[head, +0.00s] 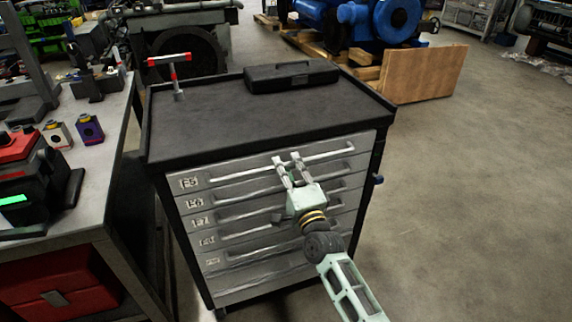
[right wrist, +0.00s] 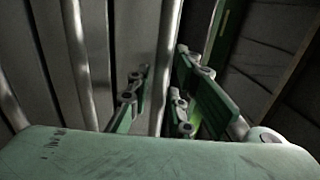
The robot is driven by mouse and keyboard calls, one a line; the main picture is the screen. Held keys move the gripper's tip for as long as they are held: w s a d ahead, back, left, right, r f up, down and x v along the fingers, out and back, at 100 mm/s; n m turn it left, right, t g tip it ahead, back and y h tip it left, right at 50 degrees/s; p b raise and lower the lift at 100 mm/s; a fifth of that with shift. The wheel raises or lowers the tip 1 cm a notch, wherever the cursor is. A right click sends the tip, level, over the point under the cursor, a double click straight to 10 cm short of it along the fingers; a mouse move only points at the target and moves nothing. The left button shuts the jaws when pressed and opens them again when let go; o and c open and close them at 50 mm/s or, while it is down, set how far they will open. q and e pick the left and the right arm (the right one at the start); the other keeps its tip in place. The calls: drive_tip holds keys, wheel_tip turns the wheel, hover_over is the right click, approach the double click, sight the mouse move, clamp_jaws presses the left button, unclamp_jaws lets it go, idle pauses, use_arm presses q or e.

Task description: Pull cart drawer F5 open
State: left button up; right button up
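The cart (head: 262,120) is a dark-topped cabinet with a stack of grey drawers. Drawer F5 (head: 200,183) is the top one, its label at the left, and its front looks flush with the others. Its long pale bar handle (head: 330,154) runs across the front. My right gripper (head: 287,158) is at the middle of this handle, fingers apart. In the right wrist view the handle bar (right wrist: 167,65) passes between the two open fingers (right wrist: 163,95), with gaps visible. The fingers hide part of the handle in the head view. My left gripper is not in view.
A black case (head: 292,77) and a red-marked T-shaped tool (head: 175,75) are on the cart top. A workbench (head: 100,135) stands close at the left. A wooden panel (head: 425,73) is behind right. The floor (head: 470,200) at right is clear.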

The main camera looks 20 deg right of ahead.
drive_tip(key=shift+w+r, duration=0.1)
drive_tip(key=shift+w, duration=0.4)
clamp_jaws()
